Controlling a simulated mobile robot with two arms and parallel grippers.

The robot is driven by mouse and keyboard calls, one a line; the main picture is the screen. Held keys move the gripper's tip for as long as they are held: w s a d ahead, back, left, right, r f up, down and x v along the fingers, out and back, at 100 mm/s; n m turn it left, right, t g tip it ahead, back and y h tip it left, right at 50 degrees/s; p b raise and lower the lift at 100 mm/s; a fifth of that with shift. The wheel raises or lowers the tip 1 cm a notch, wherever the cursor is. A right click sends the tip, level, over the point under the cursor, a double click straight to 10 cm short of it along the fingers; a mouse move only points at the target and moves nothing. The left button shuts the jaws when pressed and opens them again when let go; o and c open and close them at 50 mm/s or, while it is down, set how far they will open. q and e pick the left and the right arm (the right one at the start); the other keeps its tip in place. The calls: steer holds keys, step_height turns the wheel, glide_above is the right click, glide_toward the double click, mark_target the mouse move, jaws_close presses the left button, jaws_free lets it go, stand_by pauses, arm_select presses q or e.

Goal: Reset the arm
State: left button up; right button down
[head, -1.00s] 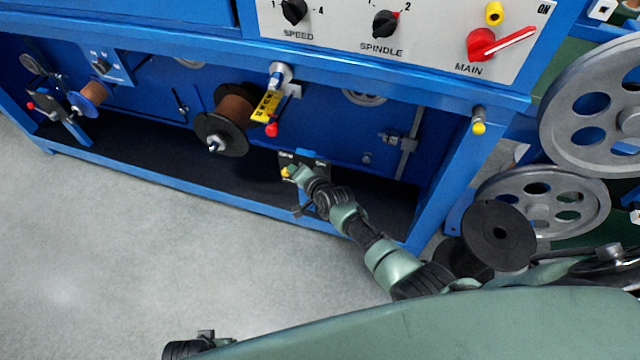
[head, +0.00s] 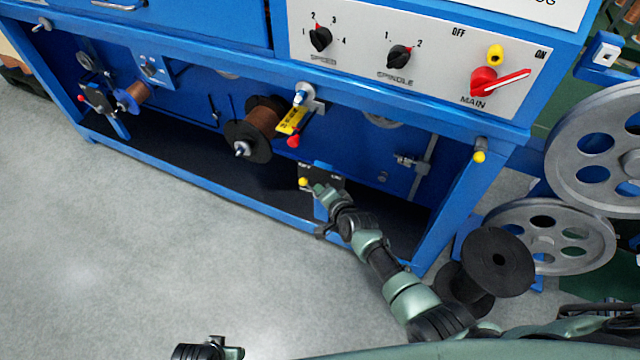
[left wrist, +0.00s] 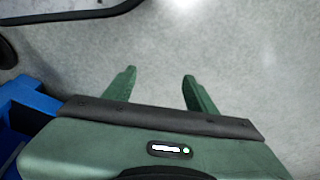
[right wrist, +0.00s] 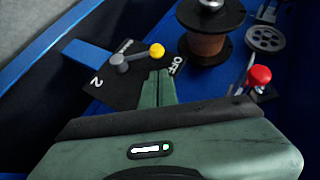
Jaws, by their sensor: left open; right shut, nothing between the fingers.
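A lever with a yellow knob (head: 303,182) sits on a black plate (head: 335,172) marked OFF and ON, low in the blue machine. The right wrist view shows the same yellow knob (right wrist: 156,51) on a short grey lever arm (right wrist: 132,57). My right gripper (head: 318,188) is shut and empty, its tips just beside the knob; in the right wrist view the tips (right wrist: 160,76) appear just below it, and I cannot tell if they touch.
A copper wire spool (head: 258,122) and a red-knobbed lever (head: 293,140) with a yellow label are up and left of my right gripper. A control panel (head: 420,45) is above. Black reels (head: 497,262) and grey wheels (head: 600,150) stand at right. Open floor (head: 130,250) lies left.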

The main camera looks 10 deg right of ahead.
steer(key=s+d+f+n+g+h+p, duration=0.1)
steer(key=s+d+f+n+g+p, duration=0.1)
steer(key=s+f, duration=0.4)
steer(key=s+d+f+n+g+p, duration=0.1)
steer(key=s+d+f+n+p, duration=0.2)
steer(key=s, duration=0.5)
arm_select(q)
steer(key=s+a+f+p, duration=0.1)
steer(key=s+f+p, duration=0.2)
steer(key=s, duration=0.6)
steer(key=s+a+f+g+p, duration=0.1)
steer(key=s+a+f+p, duration=0.1)
steer(key=s, duration=0.7)
steer(key=shift+f+p, duration=0.75)
steer(key=shift+p, duration=0.35)
arm_select(e)
steer(key=s+d+f+n+g, duration=0.2)
steer(key=s+d+f, duration=0.1)
steer(key=s, duration=1.1)
steer(key=s+d+f+n+g+h, duration=0.1)
steer(key=s+d+f+n+g, duration=0.1)
steer(key=s, duration=1.1)
steer(key=s+d+f+n+g+h, duration=0.1)
steer(key=s+d+f+n+g, duration=0.2)
steer(key=s, duration=1.1)
steer(key=shift+s+d+f+n+g, duration=0.35)
steer(key=shift+n+g, duration=0.05)
arm_select(q)
steer(key=shift+a, duration=0.1)
